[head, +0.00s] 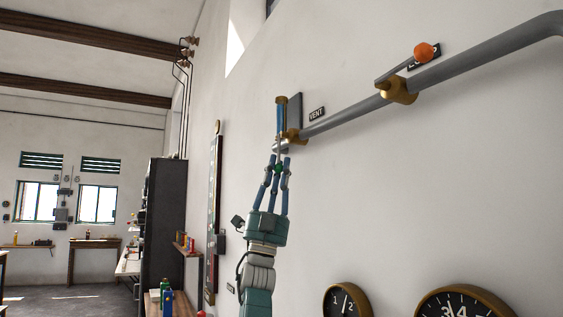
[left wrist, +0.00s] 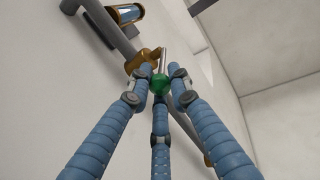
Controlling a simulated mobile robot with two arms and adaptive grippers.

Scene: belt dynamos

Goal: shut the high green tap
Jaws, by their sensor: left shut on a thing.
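The high green tap has a round green knob (head: 279,169) on a short metal lever, below a brass valve body (head: 294,137) on the grey wall pipe. In the left wrist view the green knob (left wrist: 160,84) sits between my blue fingertips, with the lever (left wrist: 164,60) running up from it beside the brass body (left wrist: 142,60). My left gripper (head: 278,164) reaches up from below and is shut on the knob, its fingers hiding part of it. My right gripper is not in view.
A grey pipe (head: 470,66) slopes up the wall to the right, carrying another tap with an orange knob (head: 424,53). A VENT label (head: 317,114) is beside the green tap. A brass-capped sight glass (head: 281,116) stands above it. Gauges (head: 465,303) hang lower right.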

